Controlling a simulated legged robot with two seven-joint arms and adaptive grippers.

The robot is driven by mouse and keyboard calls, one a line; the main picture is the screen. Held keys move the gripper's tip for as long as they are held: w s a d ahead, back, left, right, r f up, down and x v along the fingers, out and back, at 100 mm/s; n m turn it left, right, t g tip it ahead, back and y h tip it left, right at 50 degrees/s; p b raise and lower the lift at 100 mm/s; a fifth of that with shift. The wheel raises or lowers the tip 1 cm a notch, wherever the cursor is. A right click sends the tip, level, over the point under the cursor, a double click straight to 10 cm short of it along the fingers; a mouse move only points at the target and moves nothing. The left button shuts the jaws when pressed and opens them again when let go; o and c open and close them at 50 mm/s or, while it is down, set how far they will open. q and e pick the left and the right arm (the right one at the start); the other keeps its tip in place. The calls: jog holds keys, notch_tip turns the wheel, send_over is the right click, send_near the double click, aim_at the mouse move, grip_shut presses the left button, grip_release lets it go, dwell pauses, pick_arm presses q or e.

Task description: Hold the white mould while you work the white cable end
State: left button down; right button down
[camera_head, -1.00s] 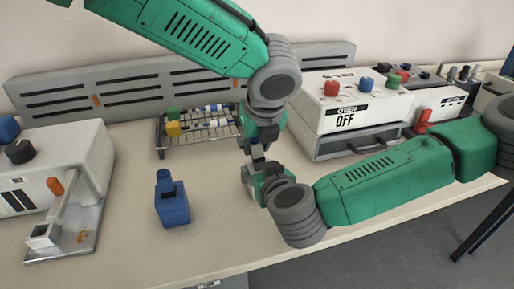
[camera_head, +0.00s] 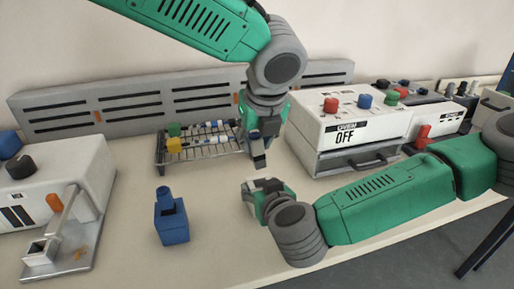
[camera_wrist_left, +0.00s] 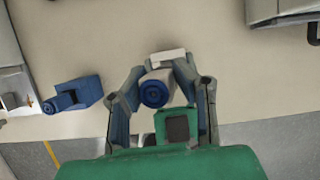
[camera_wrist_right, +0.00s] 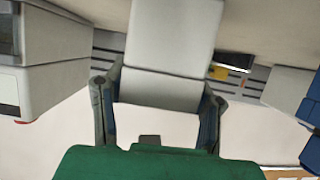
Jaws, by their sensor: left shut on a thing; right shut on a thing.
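My left gripper (camera_head: 258,158) is above and behind the right one, pointing down. In the left wrist view its fingers (camera_wrist_left: 158,88) are shut on a short whitish piece with a round blue end (camera_wrist_left: 154,94), which looks like the white cable end. My right gripper (camera_head: 250,190) is low over the bench, shut on the white mould (camera_head: 266,184). The mould fills the space between its fingers as a pale block in the right wrist view (camera_wrist_right: 170,50). A gap shows between the two grippers in the head view. The mould's gripped sides are hidden by the fingers.
A blue block with an upright knob (camera_head: 171,222) stands to the left on the bench. A wire rack (camera_head: 190,158) with coloured pieces is behind it. The front middle bench is clear.

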jog(key=c, duration=0.6)
grip_release()
jog(key=shift+s, duration=0.1)
